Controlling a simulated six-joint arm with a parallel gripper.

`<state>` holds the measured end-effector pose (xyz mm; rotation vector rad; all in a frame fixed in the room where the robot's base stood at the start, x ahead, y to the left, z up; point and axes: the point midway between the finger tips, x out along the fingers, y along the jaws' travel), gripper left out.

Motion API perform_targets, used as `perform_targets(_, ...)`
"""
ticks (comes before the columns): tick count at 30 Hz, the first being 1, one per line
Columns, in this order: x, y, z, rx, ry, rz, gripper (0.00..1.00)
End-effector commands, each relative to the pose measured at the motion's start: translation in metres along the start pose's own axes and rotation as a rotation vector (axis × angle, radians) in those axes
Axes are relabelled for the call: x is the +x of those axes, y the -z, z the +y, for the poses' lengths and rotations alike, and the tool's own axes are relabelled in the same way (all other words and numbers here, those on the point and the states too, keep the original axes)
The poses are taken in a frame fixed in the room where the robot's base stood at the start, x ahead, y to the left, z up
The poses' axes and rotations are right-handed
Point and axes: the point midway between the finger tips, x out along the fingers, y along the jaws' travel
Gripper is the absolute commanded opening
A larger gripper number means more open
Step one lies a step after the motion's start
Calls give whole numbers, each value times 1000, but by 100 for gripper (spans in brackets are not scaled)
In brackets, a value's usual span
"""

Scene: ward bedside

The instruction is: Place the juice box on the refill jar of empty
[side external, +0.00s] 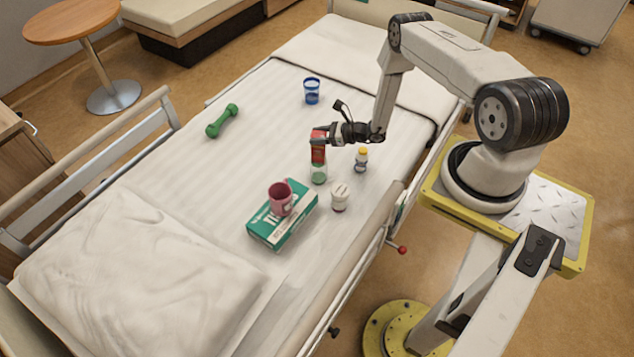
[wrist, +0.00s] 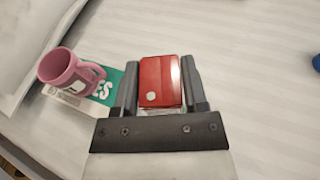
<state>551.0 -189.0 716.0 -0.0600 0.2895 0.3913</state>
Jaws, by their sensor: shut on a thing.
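The red juice box (side external: 318,152) is upright in my gripper (side external: 322,134), which is shut on its upper part. In the wrist view the juice box (wrist: 160,82) shows its red top between the two dark fingers of my gripper (wrist: 159,88). A clear jar with a green tint (side external: 319,174), seemingly the refill jar, stands on the bed directly below the juice box in the side view. The box's lower end meets or overlaps the jar's top there; I cannot tell whether they touch.
A pink mug (side external: 281,198) sits on a green tissue box (side external: 268,231). A white-lidded jar (side external: 340,196) and a yellow-capped bottle (side external: 361,159) stand close by. A blue cup (side external: 312,91) and green dumbbell (side external: 222,121) are farther off. The bed's left side is mostly clear.

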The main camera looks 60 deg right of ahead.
Motion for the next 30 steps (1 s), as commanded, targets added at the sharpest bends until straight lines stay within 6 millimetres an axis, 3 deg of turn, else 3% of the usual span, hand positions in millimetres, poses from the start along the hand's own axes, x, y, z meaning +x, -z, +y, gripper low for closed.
perform_targets(3, 1, 2, 0, 0, 0, -1, 0)
perform_targets(4, 1, 3, 0, 0, 0, 0, 62)
perform_targets(7, 1, 2, 0, 0, 0, 0, 91)
perform_targets(22, -1, -1, 0, 0, 1, 0, 91)
perform_targets(30, -30, -1, -1, 2, 4, 1, 91)
